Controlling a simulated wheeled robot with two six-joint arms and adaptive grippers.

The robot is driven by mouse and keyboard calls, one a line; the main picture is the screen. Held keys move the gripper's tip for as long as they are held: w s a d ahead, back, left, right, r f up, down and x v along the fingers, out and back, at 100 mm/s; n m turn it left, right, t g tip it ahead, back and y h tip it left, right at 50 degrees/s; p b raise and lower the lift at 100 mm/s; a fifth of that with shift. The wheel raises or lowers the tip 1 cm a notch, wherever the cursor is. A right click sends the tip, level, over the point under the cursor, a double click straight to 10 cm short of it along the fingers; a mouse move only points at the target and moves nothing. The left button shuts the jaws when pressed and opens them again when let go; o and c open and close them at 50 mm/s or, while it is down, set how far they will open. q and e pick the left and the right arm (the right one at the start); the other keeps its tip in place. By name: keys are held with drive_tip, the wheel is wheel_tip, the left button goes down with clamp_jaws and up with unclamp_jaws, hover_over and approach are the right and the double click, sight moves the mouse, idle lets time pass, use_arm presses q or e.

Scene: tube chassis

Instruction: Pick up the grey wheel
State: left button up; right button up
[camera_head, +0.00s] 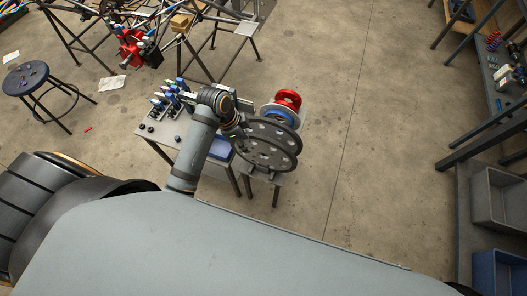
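The grey wheel (270,151) is a dark grey double disc with round holes, right of the middle of the head view. It is at a small table (260,174), and I cannot tell whether it rests on it or is just above it. My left arm comes up from below and bends over to the right. My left gripper (238,131) is at the wheel's left rim, touching it or very close. Its fingertips are too small and partly hidden, so I cannot tell whether it is open or shut. My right gripper is not in view.
A red wheel (289,98) and a white and blue disc (279,117) lie just behind the grey wheel. Several bottles or tools (168,96) stand on a table (160,130) to the left. A black stool (28,78) stands far left.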

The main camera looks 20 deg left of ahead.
sight(262, 138)
use_arm(q)
drive_tip(key=w+d+m, duration=0.1)
drive_tip(key=m, duration=0.1)
drive_tip(key=w+d+r+m+g+h, duration=0.1)
drive_tip(key=w+m, duration=0.2)
drive_tip(key=m, duration=0.1)
drive_tip(key=shift+w+d+r+h, duration=0.25)
drive_tip(key=shift+w+d+h, duration=0.15)
drive_tip(key=x, duration=0.5)
drive_tip(key=shift+s+f+p, duration=0.1)
drive_tip(key=shift+f+p, duration=0.05)
drive_tip(key=shift+p, duration=0.15)
drive_tip(key=shift+d+f, duration=0.15)
drive_tip(key=shift+f, duration=0.3)
drive_tip(key=p+x, duration=0.1)
drive_tip(key=x, duration=0.3)
drive_tip(key=shift+f, duration=0.2)
clamp_jaws()
drive_tip(key=shift+r, duration=0.1)
